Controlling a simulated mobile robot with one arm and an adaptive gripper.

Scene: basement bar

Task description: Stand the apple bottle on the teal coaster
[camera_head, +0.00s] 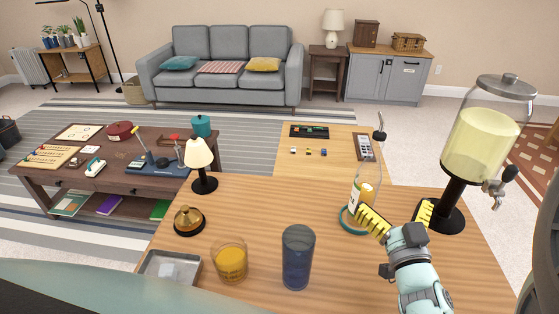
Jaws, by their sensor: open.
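The apple bottle (356,196) is a clear glass bottle with a dark stopper and a yellow-orange picture on its label. It stands about upright at the right of the wooden bar top, leaning slightly in the picture. The teal coaster (344,220) shows as a ring at the bottle's base, and the bottle appears to stand on it. The right part of the coaster and base is hidden behind a finger. My gripper (399,215) is open, with yellow-and-black fingertips spread. Its left finger overlaps the bottle's lower right edge; I cannot tell if they touch.
A drink dispenser (482,145) stands close to the right of my gripper. In front are a blue glass (298,257), an orange drink (230,261) and a metal tray (169,269). The bar's middle is clear.

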